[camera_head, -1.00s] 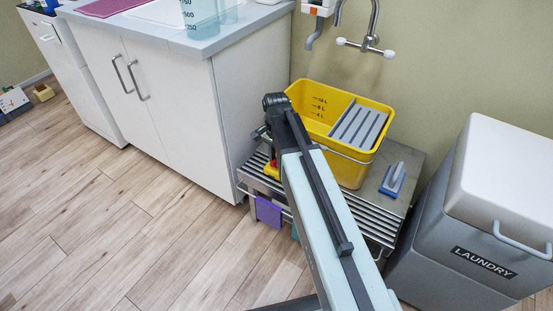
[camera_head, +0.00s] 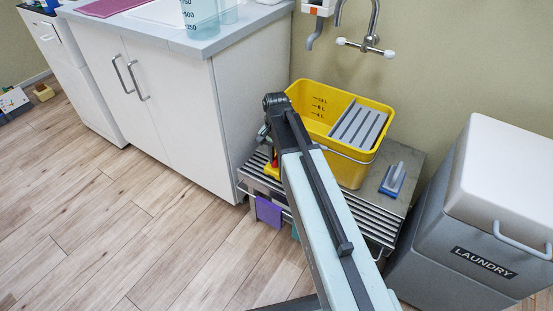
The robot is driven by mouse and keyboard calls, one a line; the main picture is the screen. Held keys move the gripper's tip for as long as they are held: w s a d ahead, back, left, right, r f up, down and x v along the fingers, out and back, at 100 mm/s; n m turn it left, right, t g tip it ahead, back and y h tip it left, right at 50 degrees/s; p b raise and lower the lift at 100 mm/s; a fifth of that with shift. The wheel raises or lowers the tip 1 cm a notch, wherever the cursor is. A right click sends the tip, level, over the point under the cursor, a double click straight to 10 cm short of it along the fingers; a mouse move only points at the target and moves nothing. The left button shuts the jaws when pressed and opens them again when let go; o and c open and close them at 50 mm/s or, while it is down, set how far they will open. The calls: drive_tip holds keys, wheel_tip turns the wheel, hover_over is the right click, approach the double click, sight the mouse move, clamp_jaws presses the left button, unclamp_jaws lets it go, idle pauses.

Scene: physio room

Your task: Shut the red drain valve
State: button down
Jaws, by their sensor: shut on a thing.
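The red drain valve (camera_head: 276,159) shows as a small red piece above a yellow part, low on the left side of the yellow bucket (camera_head: 356,172). My arm covers much of that area. My gripper (camera_head: 265,137) is at the far end of my arm, pointing down at the valve, partly hidden by the arm. It is shut on the red drain valve, though the fingertips are hard to make out. The angle of the valve's handle cannot be told.
The bucket stands on a slatted metal bench (camera_head: 408,160) with a blue-and-grey brush (camera_head: 393,178) on it. A purple cloth (camera_head: 268,211) hangs in front. A white cabinet (camera_head: 180,110) is close on the left, a grey laundry bin (camera_head: 450,245) on the right. Floor at front left is clear.

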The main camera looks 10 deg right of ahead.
sight(276, 159)
drive_tip(key=n, duration=1.1)
drive_tip(key=shift+n, duration=1.7)
idle(0.5)
drive_tip(key=c, duration=1.3)
unclamp_jaws()
wheel_tip(276, 159, up, 8)
drive_tip(key=p, duration=0.8)
drive_tip(key=shift+f, duration=0.1)
